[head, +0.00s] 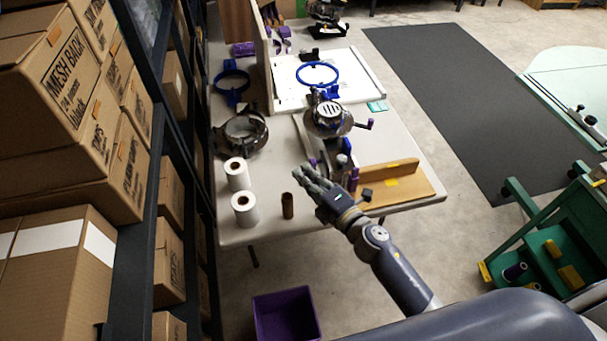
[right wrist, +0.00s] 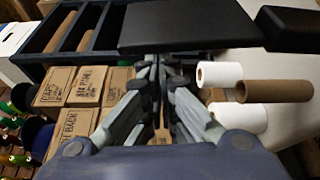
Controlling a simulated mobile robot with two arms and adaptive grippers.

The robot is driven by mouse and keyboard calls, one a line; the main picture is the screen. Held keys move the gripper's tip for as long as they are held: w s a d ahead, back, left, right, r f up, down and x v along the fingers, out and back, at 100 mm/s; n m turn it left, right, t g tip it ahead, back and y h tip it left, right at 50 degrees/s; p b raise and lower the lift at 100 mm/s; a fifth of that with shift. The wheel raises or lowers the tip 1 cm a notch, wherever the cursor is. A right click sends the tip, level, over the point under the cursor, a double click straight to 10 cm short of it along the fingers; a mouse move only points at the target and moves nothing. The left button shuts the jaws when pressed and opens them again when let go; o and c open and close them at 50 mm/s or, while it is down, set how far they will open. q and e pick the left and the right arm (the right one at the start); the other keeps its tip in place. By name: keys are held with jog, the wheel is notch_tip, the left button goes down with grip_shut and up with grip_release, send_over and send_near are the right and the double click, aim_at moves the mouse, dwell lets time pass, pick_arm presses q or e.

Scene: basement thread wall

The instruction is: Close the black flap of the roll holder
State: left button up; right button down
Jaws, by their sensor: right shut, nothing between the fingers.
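A flat black panel (right wrist: 185,25), which looks like the flap of the roll holder, fills the top middle of the right wrist view. It lies close beside the tips of my right gripper (right wrist: 157,68); I cannot tell whether they touch. In the head view my right gripper (head: 306,174) is over the table's near part, just in front of the holder's dark, partly hidden parts. Its fingers are together and empty. How far the flap stands open cannot be judged. My left gripper is not in view.
Two white rolls (head: 244,208) and a brown tube (head: 288,205) stand on the white table (head: 270,231) to the left of the gripper. A wooden stand (head: 405,183) is to its right. Shelves with boxes (head: 57,85) line the left. A purple bin (head: 287,315) is on the floor.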

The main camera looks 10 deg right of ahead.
aim_at(327, 172)
jog(key=shift+d+r+m+b, duration=0.2)
jog(key=shift+d+m+b, duration=0.15)
jog(key=shift+m+b, duration=0.15)
jog(key=d+m+t+b, duration=0.1)
jog(key=d+m+b, duration=0.1)
jog(key=d+r+m+t+b, duration=0.1)
jog(key=m+b, duration=0.1)
jog(key=m, duration=0.1)
jog(key=shift+d+r+m+t, duration=0.2)
jog(key=shift+d+m+t, duration=0.1)
jog(key=shift+d+t, duration=0.1)
jog(key=d+m+b, duration=0.1)
jog(key=d+m+t, duration=0.1)
jog(key=m, duration=0.1)
jog(key=shift+r+h+b, duration=0.1)
jog(key=shift+h+b, duration=0.2)
jog(key=shift+b, duration=0.1)
jog(key=d+f+m+t+h+b, duration=0.2)
jog(key=d+m+h, duration=0.4)
jog(key=m, duration=0.8)
jog(key=shift+f+t+h+b, duration=0.3)
jog(key=shift+f+b, duration=0.25)
jog(key=shift+b, duration=0.15)
jog(key=shift+d+m, duration=0.1)
jog(key=shift+m, duration=0.2)
jog(key=shift+r, duration=0.1)
